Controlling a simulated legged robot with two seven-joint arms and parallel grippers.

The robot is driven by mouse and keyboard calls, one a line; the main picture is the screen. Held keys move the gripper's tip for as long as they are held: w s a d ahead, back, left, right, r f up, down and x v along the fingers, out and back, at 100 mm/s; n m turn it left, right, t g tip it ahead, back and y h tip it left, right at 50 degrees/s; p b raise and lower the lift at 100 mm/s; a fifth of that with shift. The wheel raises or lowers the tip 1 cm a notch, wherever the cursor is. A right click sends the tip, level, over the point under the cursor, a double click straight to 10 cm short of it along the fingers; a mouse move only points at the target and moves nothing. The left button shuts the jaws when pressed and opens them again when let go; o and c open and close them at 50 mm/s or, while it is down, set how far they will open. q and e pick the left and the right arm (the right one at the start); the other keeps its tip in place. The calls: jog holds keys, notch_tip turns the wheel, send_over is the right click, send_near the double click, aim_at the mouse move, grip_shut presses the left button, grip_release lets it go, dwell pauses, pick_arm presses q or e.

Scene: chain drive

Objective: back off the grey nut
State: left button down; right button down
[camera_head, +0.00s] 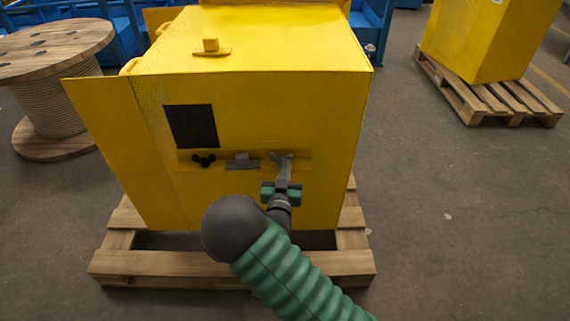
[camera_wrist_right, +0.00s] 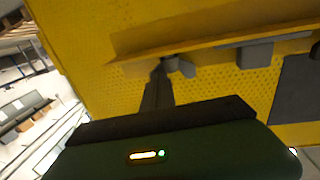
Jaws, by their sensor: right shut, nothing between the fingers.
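The grey nut (camera_head: 274,158) is a small winged piece at the right end of a ledge on the front of the yellow cabinet (camera_head: 300,110). My right gripper (camera_head: 284,166) reaches up to it from below. Its slim dark fingers look closed together, with nothing seen between them. In the right wrist view the fingertips (camera_wrist_right: 161,68) are right beside the grey nut (camera_wrist_right: 183,67); they overlap part of it, and I cannot tell whether they touch. My left gripper is not in view.
A grey bracket (camera_head: 242,161) and a black winged nut (camera_head: 204,160) sit left of the grey nut. A dark square panel (camera_head: 191,126) is above them. The cabinet stands on a wooden pallet (camera_head: 140,263). Open floor (camera_head: 460,220) lies to the right.

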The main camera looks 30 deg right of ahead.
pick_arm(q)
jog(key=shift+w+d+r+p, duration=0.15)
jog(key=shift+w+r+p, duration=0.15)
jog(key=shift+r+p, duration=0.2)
pick_arm(e)
jog(key=shift+w+d+r, duration=0.2)
jog(key=shift+w+d, duration=0.25)
jog(key=shift+d, duration=0.25)
jog(key=shift+f, duration=0.1)
